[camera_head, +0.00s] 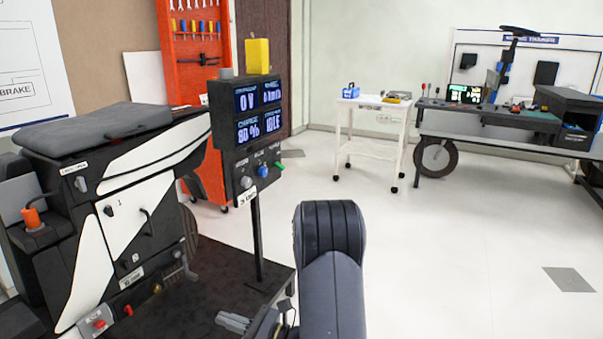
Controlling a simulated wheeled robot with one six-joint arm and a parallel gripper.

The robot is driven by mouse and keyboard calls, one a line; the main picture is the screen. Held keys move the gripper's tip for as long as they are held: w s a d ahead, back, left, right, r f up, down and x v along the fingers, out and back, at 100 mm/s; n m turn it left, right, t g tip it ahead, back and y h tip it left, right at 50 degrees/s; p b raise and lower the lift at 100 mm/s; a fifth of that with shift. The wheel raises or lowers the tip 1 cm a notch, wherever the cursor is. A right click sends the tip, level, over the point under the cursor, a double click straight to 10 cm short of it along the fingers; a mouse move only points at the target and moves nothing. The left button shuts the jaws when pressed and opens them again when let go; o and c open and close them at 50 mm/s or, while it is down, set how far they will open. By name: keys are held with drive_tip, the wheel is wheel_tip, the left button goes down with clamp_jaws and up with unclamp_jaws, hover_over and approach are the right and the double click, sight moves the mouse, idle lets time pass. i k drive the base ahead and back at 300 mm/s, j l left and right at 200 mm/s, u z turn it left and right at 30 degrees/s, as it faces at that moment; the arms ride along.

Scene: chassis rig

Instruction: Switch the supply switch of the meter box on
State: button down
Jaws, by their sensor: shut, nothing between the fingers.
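The black meter box (248,107) stands on a thin post at the left of centre, with lit displays reading 0 V, 80 % and IDLE. Below them a panel (258,166) carries a grey control (246,182), a blue knob (263,171) and a green control (279,166). Its small labels are too blurred to read, so I cannot tell which is the supply switch or its position. My gripper (232,321) is at the bottom edge, low and below the panel, pointing left. Its light grey fingers look shut and empty, apart from the box.
A black and white chassis (135,210) with a seat fills the left. A grey box with a red switch (98,323) sits low beside it. A white cart (373,103) and workbench are behind. The floor at right is clear.

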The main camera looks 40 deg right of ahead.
sight(280, 167)
drive_tip(key=i+l+z, duration=0.35)
drive_tip(key=i+l, duration=1.4)
drive_tip(key=l, duration=0.15)
